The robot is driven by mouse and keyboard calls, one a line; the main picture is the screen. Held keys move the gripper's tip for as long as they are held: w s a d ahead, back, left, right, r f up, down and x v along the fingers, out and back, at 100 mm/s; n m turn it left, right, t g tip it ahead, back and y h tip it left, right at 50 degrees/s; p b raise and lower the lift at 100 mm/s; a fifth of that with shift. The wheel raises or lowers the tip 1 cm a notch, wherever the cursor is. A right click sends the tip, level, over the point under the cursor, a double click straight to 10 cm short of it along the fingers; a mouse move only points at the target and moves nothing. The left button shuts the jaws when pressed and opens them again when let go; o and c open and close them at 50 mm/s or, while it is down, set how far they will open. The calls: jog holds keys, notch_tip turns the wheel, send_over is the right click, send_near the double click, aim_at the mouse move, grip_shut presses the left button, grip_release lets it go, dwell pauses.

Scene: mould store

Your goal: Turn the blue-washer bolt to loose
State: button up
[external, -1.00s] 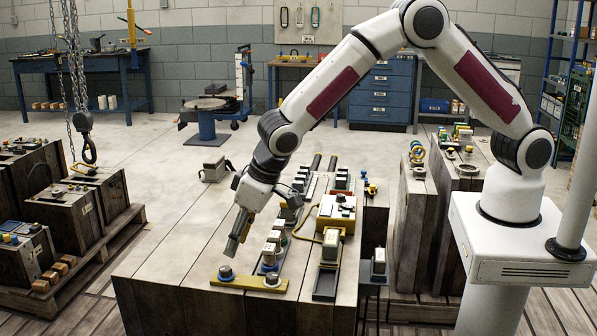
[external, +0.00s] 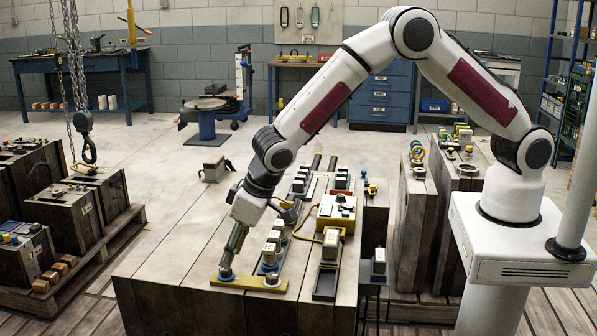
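A yellow bar (external: 248,285) lies on the front of the wooden block's top and carries two bolts. The left bolt (external: 225,276) has a bluish washer under its head. The right bolt (external: 272,279) has a pale washer. My gripper (external: 229,266) points down at the left bolt, with its fingertips at or just above the head. The fingers hide part of the head. I cannot tell whether they touch it, or whether they are open or shut.
A row of capped parts (external: 270,256) stands close to the right of my gripper. Further right are a yellow box (external: 336,213) and a dark tray (external: 325,283) on the same wooden block. The block's top (external: 180,250) is clear on the left.

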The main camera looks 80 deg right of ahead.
aim_at(226, 272)
jog(key=shift+x, duration=2.2)
grip_shut()
